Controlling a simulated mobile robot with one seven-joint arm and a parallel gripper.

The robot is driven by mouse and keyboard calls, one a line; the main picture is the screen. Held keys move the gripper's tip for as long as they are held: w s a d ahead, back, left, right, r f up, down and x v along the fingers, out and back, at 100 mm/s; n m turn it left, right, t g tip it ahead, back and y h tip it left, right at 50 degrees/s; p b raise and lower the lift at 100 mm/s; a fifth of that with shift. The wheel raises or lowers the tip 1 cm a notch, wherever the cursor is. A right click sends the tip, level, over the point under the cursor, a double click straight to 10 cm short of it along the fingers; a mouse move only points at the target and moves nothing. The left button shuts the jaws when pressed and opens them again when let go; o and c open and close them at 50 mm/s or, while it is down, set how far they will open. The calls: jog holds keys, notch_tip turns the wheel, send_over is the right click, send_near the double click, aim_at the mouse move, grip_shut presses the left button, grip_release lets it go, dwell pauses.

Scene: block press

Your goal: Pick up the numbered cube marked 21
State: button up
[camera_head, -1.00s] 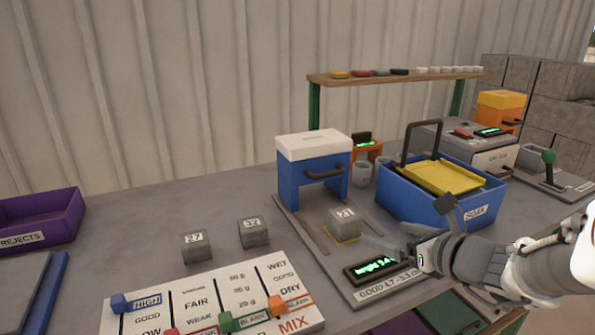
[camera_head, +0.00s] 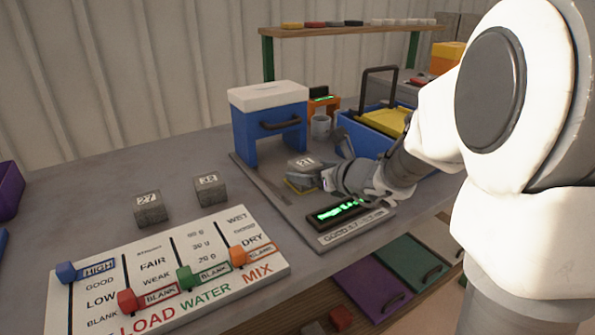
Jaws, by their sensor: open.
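The grey cube marked 21 (camera_head: 301,165) sits on a yellow-edged spot of the grey press plate (camera_head: 262,190), in front of the blue press with a white top (camera_head: 268,125). My gripper (camera_head: 322,166) is open at the cube, coming in from the right. One finger shows in front of the cube and the other behind and to its right. The lower part of the cube is partly hidden by the near finger. I cannot tell whether either finger touches it.
Cubes marked 27 (camera_head: 150,208) and 32 (camera_head: 210,189) stand to the left. A slider board (camera_head: 165,275) lies in front of them. A green-lit display (camera_head: 340,211) sits just below my gripper. A blue bin (camera_head: 368,138) stands behind it, and a grey mug (camera_head: 320,127) is near the press.

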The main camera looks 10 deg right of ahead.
jog(key=shift+x, duration=1.35)
grip_shut()
